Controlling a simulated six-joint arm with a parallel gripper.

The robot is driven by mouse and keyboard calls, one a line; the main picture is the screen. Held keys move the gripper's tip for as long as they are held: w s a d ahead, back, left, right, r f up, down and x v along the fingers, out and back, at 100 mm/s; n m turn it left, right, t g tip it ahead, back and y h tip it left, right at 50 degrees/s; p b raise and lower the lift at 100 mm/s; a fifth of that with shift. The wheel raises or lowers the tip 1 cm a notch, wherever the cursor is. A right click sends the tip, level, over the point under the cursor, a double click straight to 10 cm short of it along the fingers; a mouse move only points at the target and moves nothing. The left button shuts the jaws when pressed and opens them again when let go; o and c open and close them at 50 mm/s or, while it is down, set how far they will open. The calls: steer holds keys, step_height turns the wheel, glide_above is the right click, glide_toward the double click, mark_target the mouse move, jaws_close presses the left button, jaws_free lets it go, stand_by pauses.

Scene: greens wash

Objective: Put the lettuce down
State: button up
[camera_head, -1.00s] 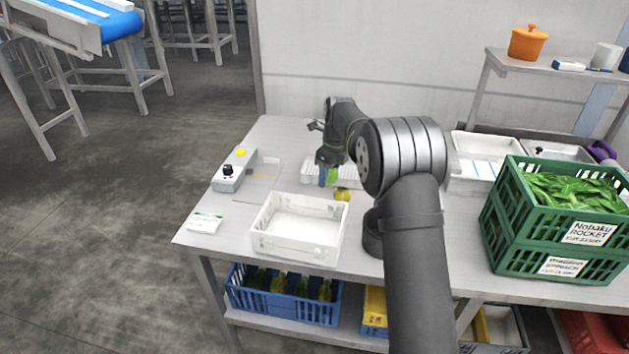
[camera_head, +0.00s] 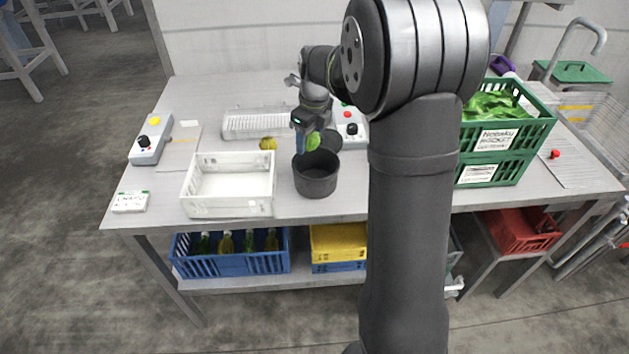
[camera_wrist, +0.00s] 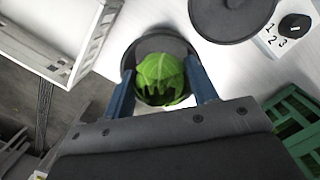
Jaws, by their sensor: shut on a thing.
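The lettuce is a round, bright green head (camera_wrist: 160,78), held between the two blue fingers of my gripper (camera_wrist: 163,95) in the wrist view. In the head view the lettuce (camera_head: 314,140) shows beside the blue fingers of my gripper (camera_head: 304,135). My gripper is shut on it and holds it above a dark grey round pot (camera_head: 316,181). In the wrist view the pot's rim (camera_wrist: 150,40) shows behind the lettuce, and the lettuce hides much of the pot's inside.
An empty white crate (camera_head: 230,187) stands left of the pot. A yellowish vegetable (camera_head: 268,143) lies behind it, near a white rack (camera_head: 255,122). A control box (camera_head: 350,130) and green crates (camera_head: 500,150) stand to the right.

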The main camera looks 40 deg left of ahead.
steer(key=shift+s+d+f+m, duration=0.1)
steer(key=shift+s+d+m, duration=0.05)
steer(key=shift+d, duration=0.45)
steer(key=shift+s+d+f+m, duration=0.1)
steer(key=shift+s+d+m, duration=0.05)
steer(key=shift+d, duration=0.45)
glide_toward(316, 173)
steer(key=s, duration=0.1)
steer(key=s+d+f, duration=0.1)
steer(key=s, duration=0.1)
steer(key=shift+s+d+f, duration=0.1)
steer(key=shift+f, duration=2.3)
steer(key=shift+f, duration=0.1)
steer(key=o, duration=0.7)
steer(key=r, duration=0.4)
steer(key=d+r, duration=0.1)
steer(key=r, duration=0.7)
steer(key=shift+d+r, duration=0.1)
steer(key=shift+d, duration=0.05)
